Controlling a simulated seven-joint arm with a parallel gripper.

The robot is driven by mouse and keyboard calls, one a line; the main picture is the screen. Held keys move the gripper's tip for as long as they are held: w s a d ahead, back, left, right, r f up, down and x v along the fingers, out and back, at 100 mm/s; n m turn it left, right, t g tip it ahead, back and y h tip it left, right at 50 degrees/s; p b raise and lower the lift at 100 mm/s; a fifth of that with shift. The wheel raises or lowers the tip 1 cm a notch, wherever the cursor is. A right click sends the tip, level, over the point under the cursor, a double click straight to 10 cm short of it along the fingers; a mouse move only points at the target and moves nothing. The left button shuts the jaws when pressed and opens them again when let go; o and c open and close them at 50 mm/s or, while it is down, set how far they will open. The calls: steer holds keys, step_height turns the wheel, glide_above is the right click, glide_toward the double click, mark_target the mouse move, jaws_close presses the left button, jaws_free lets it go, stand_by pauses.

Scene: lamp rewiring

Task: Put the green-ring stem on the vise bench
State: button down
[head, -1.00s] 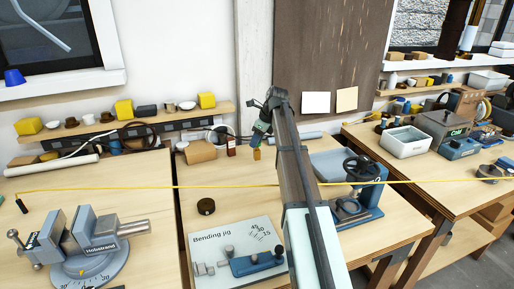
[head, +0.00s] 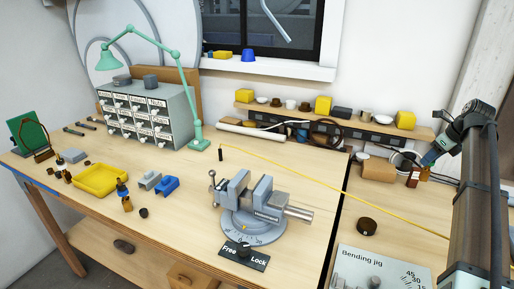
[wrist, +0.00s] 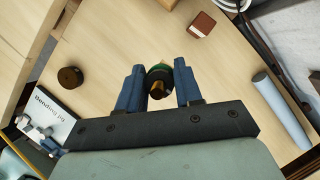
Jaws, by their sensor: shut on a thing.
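My gripper (wrist: 159,88) is shut on the green-ring stem (wrist: 158,76), which shows a green band, a dark body and a brassy end between the two blue fingers. In the head view my gripper (head: 431,158) is at the right, above the middle bench with the bending jig. The stem is too small to make out clearly there. The vise bench (head: 190,228) fills the left and centre of the head view. On it stands a grey-blue vise (head: 250,205) on a round scaled base, with a Free/Lock plate (head: 244,256) in front.
A yellow cord (head: 290,172) crosses from a black end piece over both benches. Bare wood lies left of the vise.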

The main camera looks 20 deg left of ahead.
steer(key=s+a+r+n+g+y, duration=0.2)
steer(key=a+n, duration=0.5)
steer(key=a, duration=3.6)
steer(key=s+a+n+g, duration=0.1)
steer(key=s+a, duration=0.4)
steer(key=a, duration=0.3)
steer(key=s+a+r+n+h, duration=0.15)
steer(key=s+a, duration=0.25)
steer(key=a, duration=0.4)
steer(key=s+a+n+g, duration=0.1)
steer(key=s+a, duration=0.4)
steer(key=a, duration=0.4)
steer(key=s+a+n+g, duration=0.1)
steer(key=s+a+n, duration=0.2)
steer(key=s+a, duration=1.15)
steer(key=s+a+n+g, duration=0.1)
steer(key=s+a+n, duration=0.2)
steer(key=s+a, duration=1.15)
steer(key=shift+h, duration=0.35)
steer(key=shift+s+d+f, duration=0.4)
steer(key=shift+f, duration=1.05)
steer(key=shift+s+d+f, duration=0.4)
steer(key=shift+f, duration=1)
steer(key=shift+s+d+f, duration=0.4)
steer(key=shift+f, duration=1.05)
